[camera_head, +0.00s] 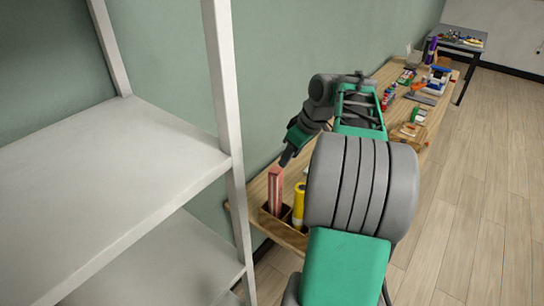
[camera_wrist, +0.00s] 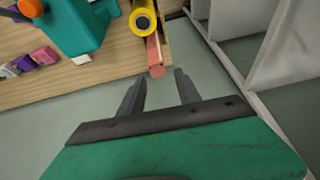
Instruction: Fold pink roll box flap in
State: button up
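A tall pink box (camera_head: 275,190) stands upright in a dark compartment of a wooden holder (camera_head: 290,238) at the near end of the long wooden table. In the wrist view the pink box (camera_wrist: 155,55) lies just beyond my fingertips, beside a yellow roll (camera_wrist: 143,20). My gripper (camera_head: 285,161) is just above and to the right of the box top in the head view. In the wrist view my gripper (camera_wrist: 156,78) has its two dark fingers apart with nothing between them. I cannot make out the flap clearly in either view.
The yellow roll (camera_head: 298,203) stands right of the pink box. A white shelf unit (camera_head: 120,170) stands close on the left. The green wall (camera_head: 270,70) runs behind the table. Several tools and small items (camera_head: 420,90) crowd the table's far part. The floor (camera_head: 480,200) is clear on the right.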

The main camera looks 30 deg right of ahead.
aim_at(281, 171)
jog(key=x, duration=0.4)
jog(key=p+x, duration=0.1)
jog(key=x, duration=0.1)
jog(key=shift+w+d+f, duration=0.3)
jog(key=shift+w+d, duration=0.05)
jog(key=shift+w, duration=0.05)
jog(key=shift+w+f, duration=0.1)
jog(key=shift+f, duration=0.3)
grip_shut()
